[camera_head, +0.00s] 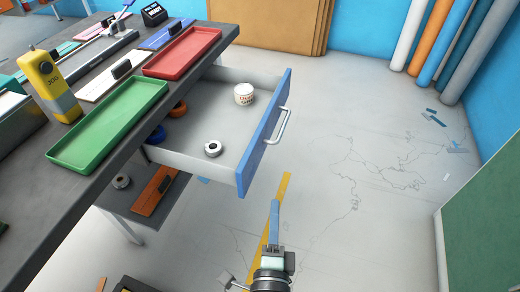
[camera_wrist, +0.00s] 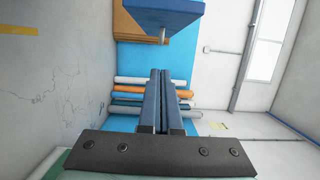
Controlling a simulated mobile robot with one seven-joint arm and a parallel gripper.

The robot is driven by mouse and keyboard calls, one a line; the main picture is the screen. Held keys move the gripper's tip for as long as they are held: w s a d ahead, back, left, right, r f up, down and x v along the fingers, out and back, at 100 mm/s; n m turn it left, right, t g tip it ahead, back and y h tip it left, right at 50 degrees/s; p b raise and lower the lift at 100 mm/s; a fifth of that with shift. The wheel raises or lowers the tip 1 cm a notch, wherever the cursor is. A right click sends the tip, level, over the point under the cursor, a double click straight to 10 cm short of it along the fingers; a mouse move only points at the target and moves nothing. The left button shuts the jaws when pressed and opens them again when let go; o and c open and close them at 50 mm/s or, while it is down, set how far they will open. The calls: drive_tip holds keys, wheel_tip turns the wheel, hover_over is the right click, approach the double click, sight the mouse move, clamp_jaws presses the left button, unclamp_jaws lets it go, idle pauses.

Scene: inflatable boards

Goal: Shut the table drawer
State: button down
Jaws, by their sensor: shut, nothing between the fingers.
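The table drawer (camera_head: 222,110) is pulled far out from under the grey table (camera_head: 75,165) in the head view. Its blue front (camera_head: 264,135) has a pale bar handle (camera_head: 282,125) on the outer face. A white tub, a white roll and blue and orange rolls lie inside. My gripper (camera_head: 274,204) is shut and empty, below and apart from the drawer front's near corner. In the wrist view my gripper (camera_wrist: 164,74) shows its two blue fingers together. The blue drawer front (camera_wrist: 160,14) is at the top of that view, with part of its handle visible.
A red tray (camera_head: 183,52), a green tray (camera_head: 108,125) and a yellow device (camera_head: 52,86) stand on the table. A lower shelf (camera_head: 140,200) is beneath it. A green panel (camera_head: 488,210) stands at the right. Cracked floor between is mostly clear.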

drive_tip(key=w+a+p, duration=0.2)
drive_tip(key=w+a, duration=0.1)
drive_tip(key=w, duration=0.8)
drive_tip(key=shift+a, duration=0.1)
